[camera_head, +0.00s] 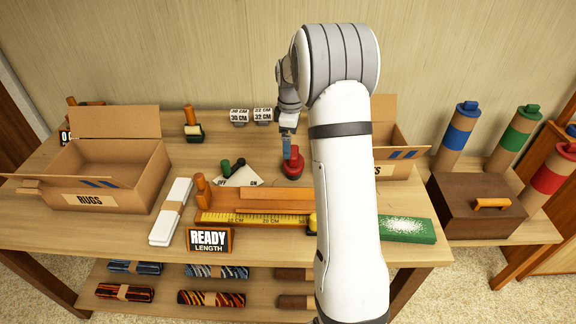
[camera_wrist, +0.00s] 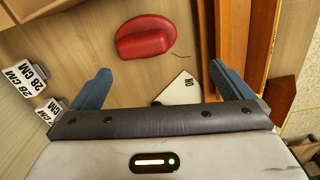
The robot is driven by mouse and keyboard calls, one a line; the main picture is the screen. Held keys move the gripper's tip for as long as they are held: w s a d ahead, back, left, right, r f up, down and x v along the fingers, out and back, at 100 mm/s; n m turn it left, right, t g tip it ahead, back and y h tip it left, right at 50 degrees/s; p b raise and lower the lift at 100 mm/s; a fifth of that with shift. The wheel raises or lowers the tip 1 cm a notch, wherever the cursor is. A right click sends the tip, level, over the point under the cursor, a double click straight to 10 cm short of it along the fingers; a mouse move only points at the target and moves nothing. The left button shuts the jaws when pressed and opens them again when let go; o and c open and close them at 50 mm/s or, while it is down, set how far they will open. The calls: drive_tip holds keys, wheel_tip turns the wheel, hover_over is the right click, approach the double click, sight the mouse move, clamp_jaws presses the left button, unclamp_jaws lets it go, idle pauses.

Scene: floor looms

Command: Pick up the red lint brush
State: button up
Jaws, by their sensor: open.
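The red lint brush (camera_head: 293,166) lies on the wooden table, just behind the yellow ruler. In the wrist view the red lint brush (camera_wrist: 145,38) shows whole near the top, with its raised ridge across it. My gripper (camera_head: 286,148) is over the table beside the brush in the head view, overlapping its left part. The brush lies beyond the fingertips. I cannot tell how far above the table the fingertips are.
A ruler board (camera_head: 256,219) with a wooden handle stands in front. The OFF/ON plate (camera_head: 235,180) is left of the brush. An open RUGS box (camera_head: 104,203) is far left; another box (camera_head: 386,171) is partly hidden behind my arm. Number blocks (camera_head: 239,116) stand behind.

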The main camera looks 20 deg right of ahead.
sight(292, 150)
drive_tip(key=shift+n, duration=0.6)
drive_tip(key=f, duration=0.1)
drive_tip(key=w+d+f, duration=0.1)
drive_tip(key=w+f, duration=0.1)
drive_tip(key=shift+w+d+f, duration=0.15)
drive_tip(key=shift+d+f, duration=0.15)
drive_tip(key=f, duration=0.7)
drive_tip(key=shift+d+f, duration=0.2)
drive_tip(key=shift+f, duration=0.2)
drive_tip(key=c, duration=1.3)
